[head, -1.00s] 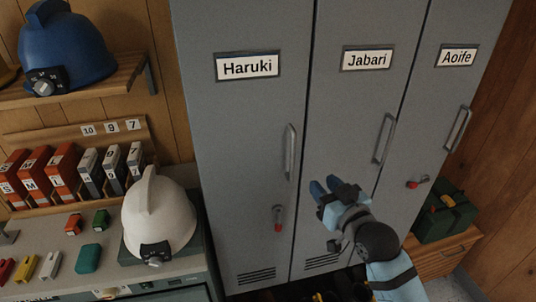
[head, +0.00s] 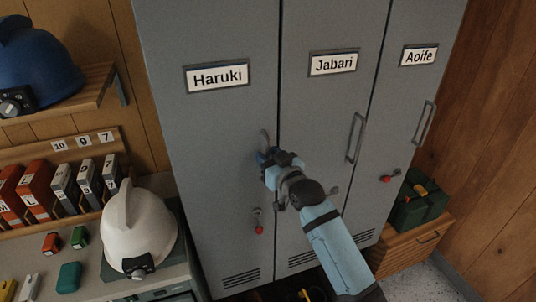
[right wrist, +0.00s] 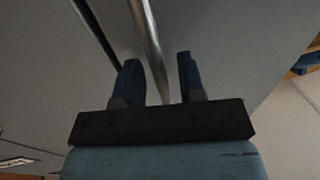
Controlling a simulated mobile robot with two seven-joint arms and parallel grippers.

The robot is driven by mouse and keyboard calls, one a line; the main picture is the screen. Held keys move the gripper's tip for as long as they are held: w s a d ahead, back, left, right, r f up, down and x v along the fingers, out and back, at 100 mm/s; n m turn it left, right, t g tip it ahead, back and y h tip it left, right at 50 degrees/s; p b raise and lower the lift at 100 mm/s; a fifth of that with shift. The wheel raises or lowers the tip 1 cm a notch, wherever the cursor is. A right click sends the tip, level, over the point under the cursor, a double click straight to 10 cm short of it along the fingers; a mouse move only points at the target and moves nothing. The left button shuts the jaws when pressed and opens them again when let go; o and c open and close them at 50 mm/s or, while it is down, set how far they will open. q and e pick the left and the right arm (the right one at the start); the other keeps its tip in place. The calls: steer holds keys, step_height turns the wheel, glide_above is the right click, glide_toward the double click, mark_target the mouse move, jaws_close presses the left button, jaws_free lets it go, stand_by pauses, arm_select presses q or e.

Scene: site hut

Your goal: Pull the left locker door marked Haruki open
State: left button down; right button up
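The locker door marked Haruki (head: 205,140) is the leftmost of three grey doors in the head view and looks shut. Its upright bar handle (head: 264,138) is near the door's right edge, with its lower part hidden behind my right gripper (head: 268,158). In the right wrist view the metal handle (right wrist: 152,45) runs between the two blue fingers of my right gripper (right wrist: 160,80). The fingers are apart, with gaps beside the bar. My left gripper is not in view.
The Jabari door (head: 315,120) and Aoife door (head: 408,110) are shut to the right. A red-tagged latch (head: 258,222) sits low on the Haruki door. A white helmet (head: 140,225) stands on the counter at left. A green box (head: 418,203) is at right.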

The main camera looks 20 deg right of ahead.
steer(key=shift+w, duration=0.2)
steer(key=shift+c, duration=0.2)
jaws_close()
steer(key=shift+s+a, duration=0.1)
steer(key=shift+s, duration=0.1)
